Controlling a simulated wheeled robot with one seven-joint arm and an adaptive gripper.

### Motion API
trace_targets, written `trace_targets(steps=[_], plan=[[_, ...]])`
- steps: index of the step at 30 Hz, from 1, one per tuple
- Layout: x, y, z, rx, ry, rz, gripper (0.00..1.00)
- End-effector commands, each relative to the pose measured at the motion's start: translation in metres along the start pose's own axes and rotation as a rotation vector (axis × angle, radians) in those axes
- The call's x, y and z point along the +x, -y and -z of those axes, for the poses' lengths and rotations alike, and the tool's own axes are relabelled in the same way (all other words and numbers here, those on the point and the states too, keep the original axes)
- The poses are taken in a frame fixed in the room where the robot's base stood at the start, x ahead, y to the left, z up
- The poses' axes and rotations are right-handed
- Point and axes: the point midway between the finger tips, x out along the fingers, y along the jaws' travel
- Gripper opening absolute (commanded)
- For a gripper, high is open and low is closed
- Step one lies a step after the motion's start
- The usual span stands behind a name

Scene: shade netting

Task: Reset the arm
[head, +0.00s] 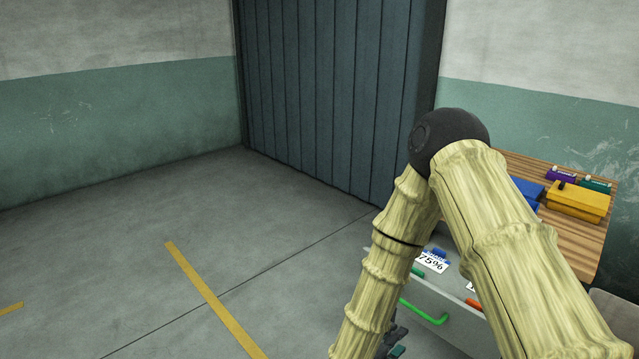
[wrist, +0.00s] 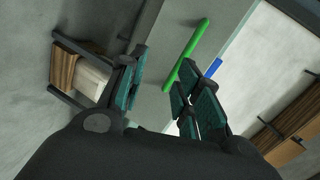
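My gripper (wrist: 160,88) is open in the wrist view, with teal pads on dark fingers and a clear gap between them; I see nothing held. A green bar handle (wrist: 190,48) shows beyond the fingers, close to the right one; I cannot tell whether they touch. In the head view, my pale, ridged arm is bent at a dark elbow, and only a small part of my gripper (head: 393,345) shows at the bottom, behind the arm. The green handle (head: 424,313) is on a grey drawer front (head: 455,334) just right of it.
The drawer looks open, with a "75%" label (head: 433,262) and small coloured items. A wooden top (head: 570,238) above it bears a yellow box (head: 578,201), a blue box (head: 527,188) and small purple (head: 560,175) and teal (head: 596,185) items. The floor at left is clear.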

Motion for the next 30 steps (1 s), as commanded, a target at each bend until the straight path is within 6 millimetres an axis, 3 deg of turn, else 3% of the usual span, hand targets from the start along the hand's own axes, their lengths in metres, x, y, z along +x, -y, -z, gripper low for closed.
trace_targets(steps=[8, 14, 18, 24, 30], plan=[[-0.005, -0.100, 0.026, -0.604, 0.332, -0.248, 0.33], [-0.037, -0.172, 0.068, -1.059, 0.646, -0.385, 0.33], [-0.073, -0.214, 0.111, -1.363, 0.907, -0.453, 0.33], [-0.122, -0.250, 0.172, -1.677, 1.255, -0.492, 0.33], [-0.144, -0.261, 0.201, -1.797, 1.423, -0.493, 0.33]])
